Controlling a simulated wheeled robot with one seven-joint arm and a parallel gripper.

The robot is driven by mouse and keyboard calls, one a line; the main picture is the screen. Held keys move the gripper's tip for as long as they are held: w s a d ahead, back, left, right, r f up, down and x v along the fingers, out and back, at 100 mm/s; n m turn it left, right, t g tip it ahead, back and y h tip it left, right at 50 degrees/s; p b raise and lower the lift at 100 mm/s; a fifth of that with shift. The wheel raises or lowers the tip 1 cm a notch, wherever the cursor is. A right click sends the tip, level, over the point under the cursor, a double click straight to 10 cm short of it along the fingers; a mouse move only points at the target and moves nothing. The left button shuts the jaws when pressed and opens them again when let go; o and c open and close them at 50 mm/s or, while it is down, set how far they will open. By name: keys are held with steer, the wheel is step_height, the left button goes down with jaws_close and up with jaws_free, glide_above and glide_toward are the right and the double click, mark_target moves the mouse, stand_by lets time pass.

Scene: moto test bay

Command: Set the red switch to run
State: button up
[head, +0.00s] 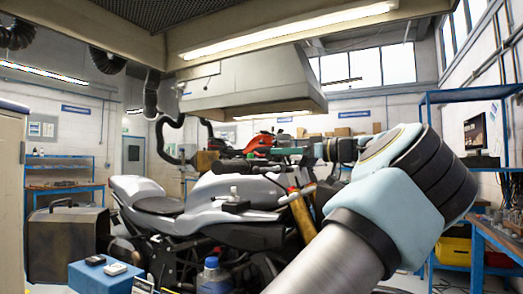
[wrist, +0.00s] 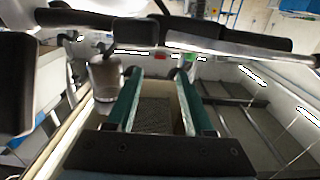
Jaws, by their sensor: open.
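The silver and black motorcycle (head: 190,222) stands in front of me in the head view. My gripper (head: 280,151) is up by its handlebar, at the end of my arm reaching in from the right. In the wrist view my gripper (wrist: 160,74) is open, with two teal fingers apart and nothing between them. A black bar, apparently the handlebar (wrist: 240,44), crosses beyond the fingertips. A small red patch (wrist: 160,56) shows just past the gap between the tips. It may be the red switch, but it is too small to tell its position.
A large extraction hood (head: 250,85) hangs above the motorcycle. A grey metal case (head: 62,245) is at the left. Blue shelving (head: 470,95) and a bench are at the right.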

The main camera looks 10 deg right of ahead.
mark_target(266, 164)
steer(key=p+x, duration=0.2)
steer(key=x, duration=0.3)
steer(key=shift+w+a+r, duration=0.1)
steer(key=shift+w+a, duration=0.15)
steer(key=shift+a, duration=0.05)
steer(key=shift+w+a, duration=0.3)
steer(key=shift+a, duration=0.1)
jaws_close()
